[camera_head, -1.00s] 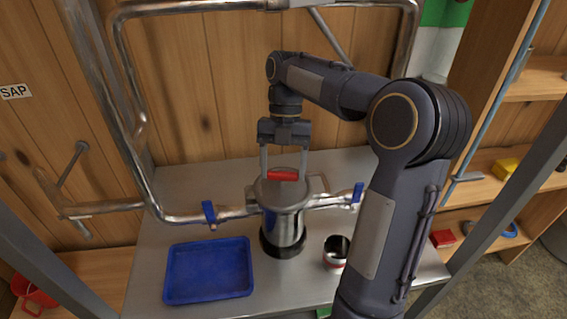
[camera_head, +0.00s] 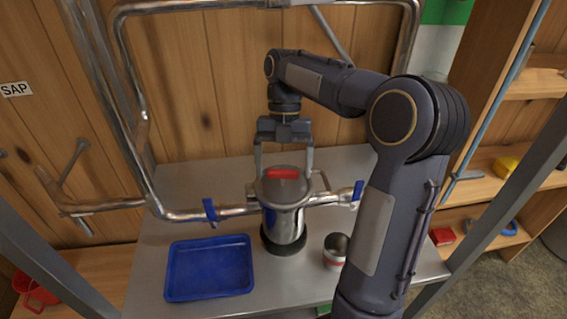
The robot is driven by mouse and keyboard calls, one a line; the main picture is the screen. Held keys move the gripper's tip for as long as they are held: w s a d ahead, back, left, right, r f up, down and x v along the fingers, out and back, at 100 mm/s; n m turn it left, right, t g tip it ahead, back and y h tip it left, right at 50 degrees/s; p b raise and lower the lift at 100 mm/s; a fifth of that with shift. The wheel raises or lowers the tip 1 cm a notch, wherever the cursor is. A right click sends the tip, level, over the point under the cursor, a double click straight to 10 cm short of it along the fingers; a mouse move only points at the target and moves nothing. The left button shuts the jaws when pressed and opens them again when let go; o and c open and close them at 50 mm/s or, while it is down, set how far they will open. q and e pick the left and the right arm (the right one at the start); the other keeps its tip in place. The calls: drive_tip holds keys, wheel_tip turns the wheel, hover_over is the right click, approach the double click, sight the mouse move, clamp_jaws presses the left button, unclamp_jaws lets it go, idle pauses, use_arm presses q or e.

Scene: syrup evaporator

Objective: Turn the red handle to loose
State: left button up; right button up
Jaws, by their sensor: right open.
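The red handle (camera_head: 283,173) sits on top of the lid of a shiny metal canister (camera_head: 284,215), which stands on the steel table beside the pipes. My right gripper (camera_head: 284,168) reaches down from above, with its fingers apart on either side, at about the level of the handle. The gripper is open; I cannot tell whether either finger touches the handle or lid. My left gripper does not show.
A blue tray (camera_head: 209,294) lies left of the canister. A small metal cup (camera_head: 336,250) stands to its right. Blue valve levers (camera_head: 209,211) sit on the pipes at both sides. A wooden shelf (camera_head: 490,175) is at the right.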

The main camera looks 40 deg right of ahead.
drive_tip(key=w+d+r+p, duration=0.4)
drive_tip(key=w+d+p, duration=0.1)
drive_tip(key=w+d, duration=0.4)
drive_tip(key=shift+w+r+p, duration=0.3)
drive_tip(key=shift+w+p, duration=0.05)
drive_tip(key=shift+w, duration=0.4)
